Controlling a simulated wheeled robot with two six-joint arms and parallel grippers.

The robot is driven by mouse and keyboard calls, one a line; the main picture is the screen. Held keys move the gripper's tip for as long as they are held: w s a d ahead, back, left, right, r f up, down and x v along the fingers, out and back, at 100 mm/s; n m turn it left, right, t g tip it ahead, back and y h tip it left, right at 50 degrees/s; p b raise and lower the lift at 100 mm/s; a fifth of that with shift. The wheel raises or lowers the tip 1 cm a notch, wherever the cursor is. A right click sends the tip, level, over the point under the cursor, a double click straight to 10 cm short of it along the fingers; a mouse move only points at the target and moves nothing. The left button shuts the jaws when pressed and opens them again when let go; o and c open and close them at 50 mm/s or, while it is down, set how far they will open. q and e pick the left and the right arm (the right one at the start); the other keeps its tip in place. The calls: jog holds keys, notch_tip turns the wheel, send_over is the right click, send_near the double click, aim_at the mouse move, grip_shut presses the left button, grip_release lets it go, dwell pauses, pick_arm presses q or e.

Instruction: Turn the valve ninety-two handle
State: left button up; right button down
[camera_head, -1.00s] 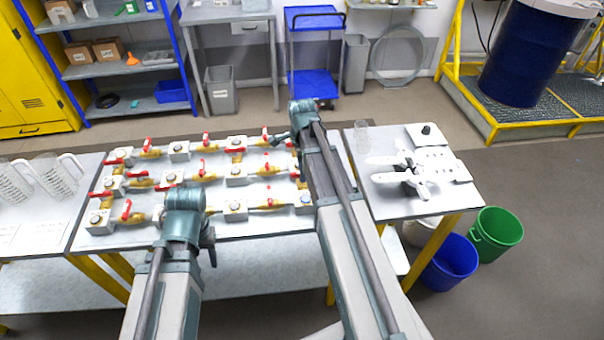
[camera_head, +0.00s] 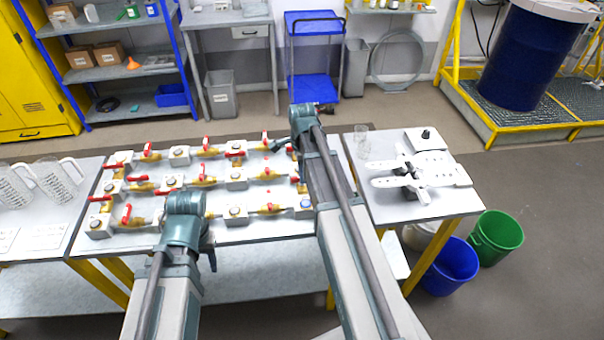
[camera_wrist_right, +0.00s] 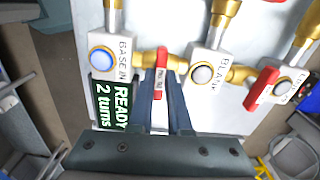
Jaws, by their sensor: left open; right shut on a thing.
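In the right wrist view a red valve handle (camera_wrist_right: 162,70) stands upright on brass piping between two white blocks. My right gripper (camera_wrist_right: 163,88) is shut on this handle, with a dark finger on each side of it. The small label on the handle is too blurred to read. A dark display (camera_wrist_right: 112,103) beside it reads "READY 2 turns".
Several red-handled valves (camera_head: 205,149) stand in rows on the table. In the right wrist view another red handle (camera_wrist_right: 262,88) is to the right. A side table (camera_head: 455,205) holds grey-white parts. Blue (camera_head: 449,266) and green (camera_head: 497,236) buckets stand beside it.

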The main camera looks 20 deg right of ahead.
jog(key=n, duration=0.8)
jog(key=shift+n, duration=0.3)
jog(key=n, duration=0.4)
jog(key=shift+n, duration=2.3)
jog(key=c, duration=0.9)
grip_release()
jog(key=shift+o, duration=0.2)
